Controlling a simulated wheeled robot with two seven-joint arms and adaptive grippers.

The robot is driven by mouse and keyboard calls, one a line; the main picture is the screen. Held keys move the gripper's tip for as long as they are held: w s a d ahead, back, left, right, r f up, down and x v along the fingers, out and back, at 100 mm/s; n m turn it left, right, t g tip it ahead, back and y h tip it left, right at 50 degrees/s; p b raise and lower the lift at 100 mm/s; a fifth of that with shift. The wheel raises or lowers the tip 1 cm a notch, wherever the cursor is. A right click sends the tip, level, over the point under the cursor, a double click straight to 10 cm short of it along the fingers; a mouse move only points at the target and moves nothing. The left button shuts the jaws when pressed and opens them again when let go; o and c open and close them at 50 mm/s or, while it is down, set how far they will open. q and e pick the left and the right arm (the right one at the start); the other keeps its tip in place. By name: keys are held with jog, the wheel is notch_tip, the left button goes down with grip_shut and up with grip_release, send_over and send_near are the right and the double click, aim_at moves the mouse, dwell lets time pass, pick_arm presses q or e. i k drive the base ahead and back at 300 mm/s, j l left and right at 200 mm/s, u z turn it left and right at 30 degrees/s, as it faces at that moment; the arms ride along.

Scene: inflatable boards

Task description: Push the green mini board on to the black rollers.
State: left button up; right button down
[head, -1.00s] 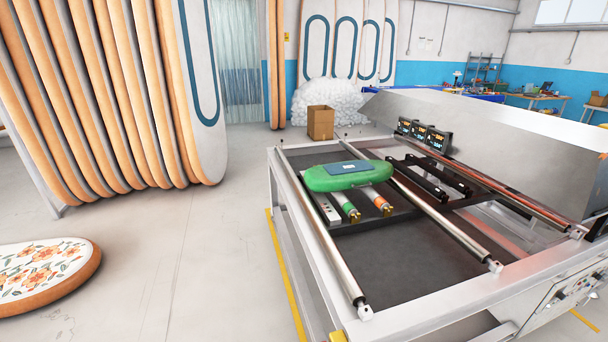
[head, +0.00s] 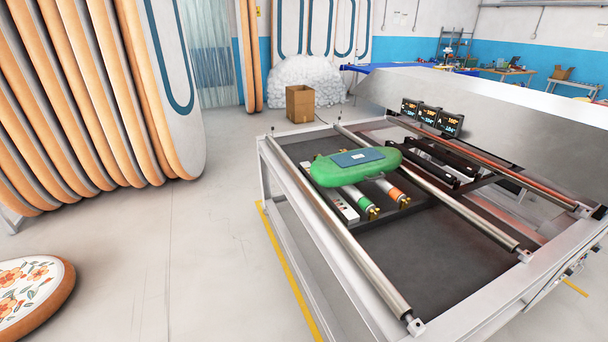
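Long silver rails run along both sides of the board. Neither of my grippers shows in the head view.
A cardboard box (head: 300,103) stands on the floor behind the machine. Tall boards (head: 90,90) stand in a row at the left, and a flowered board (head: 35,290) lies at the lower left. The floor between them and the machine is clear.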

aim_at(326, 172)
jog(key=i+j, duration=0.15)
jog(key=j, duration=0.25)
jog(key=i+j+z, duration=0.1)
jog(key=j, duration=0.25)
jog(key=i+j, duration=0.25)
jog(key=j, duration=0.15)
jog(key=i+j+z, duration=0.1)
jog(key=j, duration=0.3)
jog(key=i+j, duration=0.2)
jog(key=j, duration=0.2)
jog(key=i+j+z, duration=0.1)
jog(key=j, duration=0.3)
jog(key=i+j, duration=0.15)
jog(key=j, duration=0.25)
jog(key=z, duration=0.05)
